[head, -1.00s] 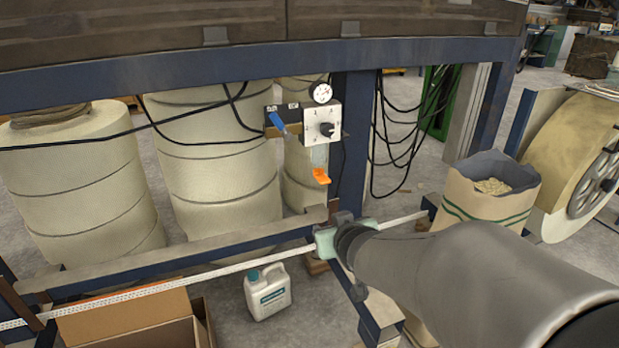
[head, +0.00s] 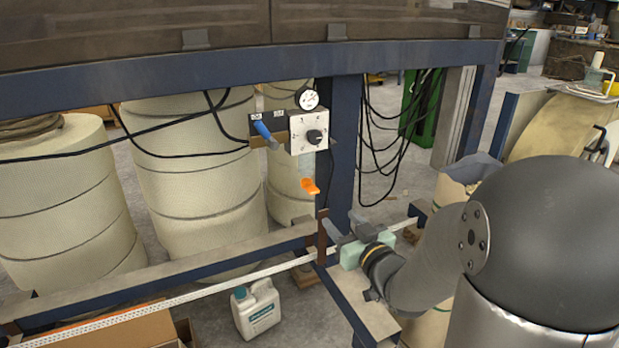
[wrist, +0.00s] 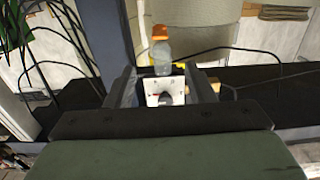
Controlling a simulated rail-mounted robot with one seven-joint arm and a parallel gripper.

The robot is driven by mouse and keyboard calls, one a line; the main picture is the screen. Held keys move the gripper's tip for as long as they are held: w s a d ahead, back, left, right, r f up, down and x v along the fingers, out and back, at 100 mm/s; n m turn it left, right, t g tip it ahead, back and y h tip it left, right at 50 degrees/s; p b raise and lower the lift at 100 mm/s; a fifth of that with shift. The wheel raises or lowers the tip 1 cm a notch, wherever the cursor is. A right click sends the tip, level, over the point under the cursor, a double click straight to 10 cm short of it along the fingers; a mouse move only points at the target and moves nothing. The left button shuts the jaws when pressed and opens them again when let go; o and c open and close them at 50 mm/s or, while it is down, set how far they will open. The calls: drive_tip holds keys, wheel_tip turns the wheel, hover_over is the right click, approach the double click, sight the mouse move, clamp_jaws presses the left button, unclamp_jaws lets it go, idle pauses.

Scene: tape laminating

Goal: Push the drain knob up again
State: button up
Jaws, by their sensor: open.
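The orange drain knob (head: 310,186) is at the bottom of a clear bowl (head: 307,168) under a white regulator box (head: 309,130). In the wrist view, which looks upside down, the orange knob (wrist: 160,32) is at the top and the clear bowl (wrist: 162,57) below it. My gripper (head: 345,226) is open and empty, below and a little right of the knob in the head view, apart from it. In the wrist view the fingers of my gripper (wrist: 163,86) frame the white box, which lies beyond them.
A blue lever (head: 262,130) and a pressure gauge (head: 306,98) adjoin the box. A blue post (head: 346,150) stands right behind it. A brown upright bracket (head: 322,238) is beside my gripper. Black cables hang at right. A white jug (head: 256,308) stands below.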

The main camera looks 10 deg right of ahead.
sight(315, 193)
drive_tip(key=b+x, duration=0.2)
drive_tip(key=x, duration=1.1)
drive_tip(key=shift+f, duration=0.1)
